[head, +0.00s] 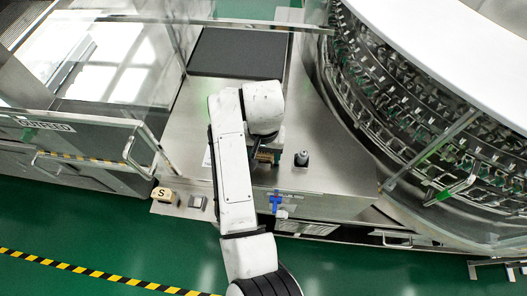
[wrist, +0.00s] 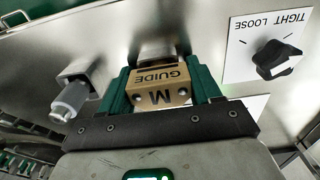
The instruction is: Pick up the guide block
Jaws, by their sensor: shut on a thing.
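The guide block (wrist: 158,84) is a tan block marked "GUIDE" and "M" in the wrist view, where its lettering appears upside down. My gripper (wrist: 160,88) has its two green fingers on either side of the block and is shut on it. The block sits close in front of a metal part on the steel surface; I cannot tell whether it touches that part. In the head view, the guide block (head: 266,156) is mostly hidden by my white arm, above the steel worktop (head: 330,185).
A black knob (wrist: 277,60) on a "TIGHT LOOSE" plate and a bottle-like fitting (wrist: 69,101) flank the block. A tan block marked "S" (head: 163,194) stands at the worktop's front left. A dark mat (head: 238,52) lies behind; the rotary washer (head: 410,100) is at right.

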